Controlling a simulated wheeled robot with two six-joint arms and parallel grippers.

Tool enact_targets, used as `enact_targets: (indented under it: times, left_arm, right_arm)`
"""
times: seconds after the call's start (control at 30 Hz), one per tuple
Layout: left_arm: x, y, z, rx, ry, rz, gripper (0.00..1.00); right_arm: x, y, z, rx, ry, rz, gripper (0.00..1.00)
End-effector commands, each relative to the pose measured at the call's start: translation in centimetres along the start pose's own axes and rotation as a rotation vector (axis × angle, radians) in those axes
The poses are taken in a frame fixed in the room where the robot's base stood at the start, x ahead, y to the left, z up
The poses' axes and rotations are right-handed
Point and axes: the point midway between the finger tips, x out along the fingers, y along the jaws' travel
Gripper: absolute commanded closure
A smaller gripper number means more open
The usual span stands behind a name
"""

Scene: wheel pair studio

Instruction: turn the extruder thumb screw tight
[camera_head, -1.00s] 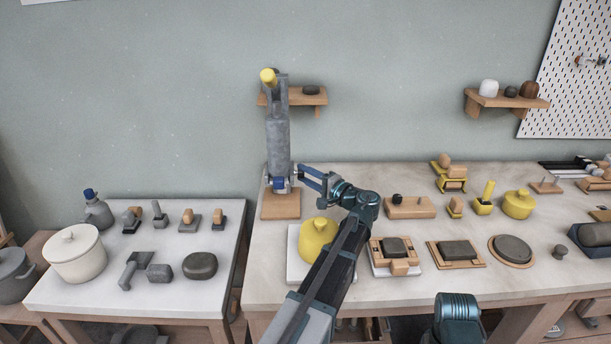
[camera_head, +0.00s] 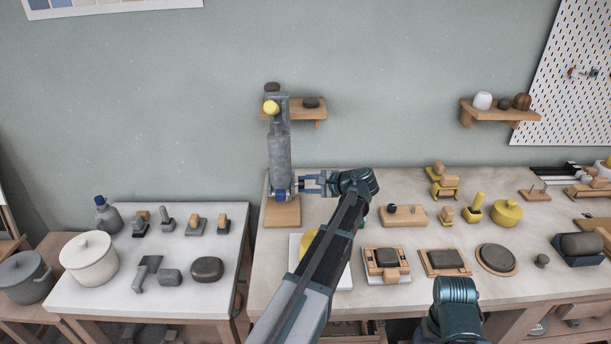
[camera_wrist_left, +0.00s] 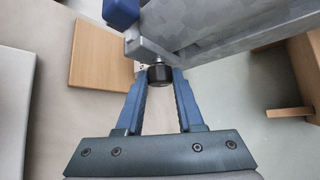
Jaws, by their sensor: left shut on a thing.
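The extruder (camera_head: 279,150) stands upright on a wooden base (camera_head: 282,212) at the back left of the main table. In the left wrist view the dark thumb screw (camera_wrist_left: 159,75) sticks out of the grey bracket (camera_wrist_left: 148,50). My left gripper (camera_wrist_left: 159,80) is shut on this screw, with a fingertip on each side. In the head view my left gripper (camera_head: 303,184) reaches the lower right side of the barrel. My right gripper is not visible.
A wall shelf (camera_head: 305,108) sits right behind the extruder's top. Wooden fixtures with dark blocks (camera_head: 386,257) fill the table's front right. A second table (camera_head: 80,300) with a white pot stands left.

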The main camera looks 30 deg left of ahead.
Motion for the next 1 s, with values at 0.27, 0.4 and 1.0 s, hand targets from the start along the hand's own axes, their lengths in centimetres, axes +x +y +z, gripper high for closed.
enact_targets:
  times: [0.27, 0.4, 1.0]
  left_arm:
    - [-0.1, -0.8, -0.1, 0.185, 0.001, 0.190, 1.00]
    - [0.0, -0.9, -0.2, 0.279, 0.000, 0.285, 1.00]
    - [0.4, -0.8, -0.6, 0.646, 0.001, 0.652, 1.00]
  right_arm:
    - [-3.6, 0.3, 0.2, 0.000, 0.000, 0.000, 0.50]
    - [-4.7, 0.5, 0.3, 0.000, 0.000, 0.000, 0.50]
    - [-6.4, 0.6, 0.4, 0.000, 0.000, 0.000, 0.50]
